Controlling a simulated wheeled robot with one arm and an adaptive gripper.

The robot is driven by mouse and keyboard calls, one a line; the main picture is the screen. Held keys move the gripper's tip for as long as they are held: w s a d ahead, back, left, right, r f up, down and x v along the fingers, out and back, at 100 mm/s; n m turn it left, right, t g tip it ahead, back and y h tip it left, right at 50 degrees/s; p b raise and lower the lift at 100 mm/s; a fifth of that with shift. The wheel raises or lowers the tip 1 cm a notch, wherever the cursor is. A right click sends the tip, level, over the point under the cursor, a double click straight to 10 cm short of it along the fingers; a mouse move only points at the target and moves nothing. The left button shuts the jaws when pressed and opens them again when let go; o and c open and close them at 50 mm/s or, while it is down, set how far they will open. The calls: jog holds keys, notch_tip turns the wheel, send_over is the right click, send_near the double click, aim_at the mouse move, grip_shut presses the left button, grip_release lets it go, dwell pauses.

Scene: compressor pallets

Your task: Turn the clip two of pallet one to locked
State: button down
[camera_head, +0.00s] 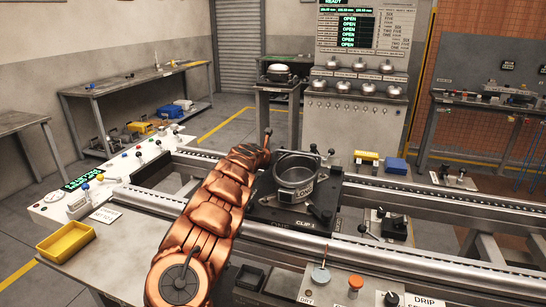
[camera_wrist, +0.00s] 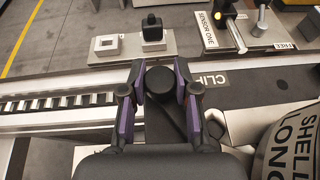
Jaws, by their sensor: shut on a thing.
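Pallet one (camera_head: 262,212) is a dark plate on the rails, with a grey metal pot-shaped shell (camera_head: 296,172) standing on it. The shell's label (camera_wrist: 300,150) shows in the wrist view. A black clip lever with a round head (camera_wrist: 160,92) lies between the two fingers of my gripper (camera_wrist: 160,72), which is shut on it. A "CLIP" label (camera_wrist: 211,78) lies beside it, its number not readable. In the head view, my copper arm hides the gripper and the held clip. Another clip (camera_head: 320,213) stands by the "CLIP 1" label.
A metal rail (camera_wrist: 50,104) runs past the pallet. A "SENSOR ONE" plate (camera_wrist: 212,30) and small blocks lie beyond it. A yellow tray (camera_head: 66,241) sits on the left bench. A status board (camera_head: 361,30) at the back lists several "OPEN" lines.

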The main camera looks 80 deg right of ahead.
jog(key=c, duration=0.8)
grip_release()
jog(key=shift+a+r, duration=0.1)
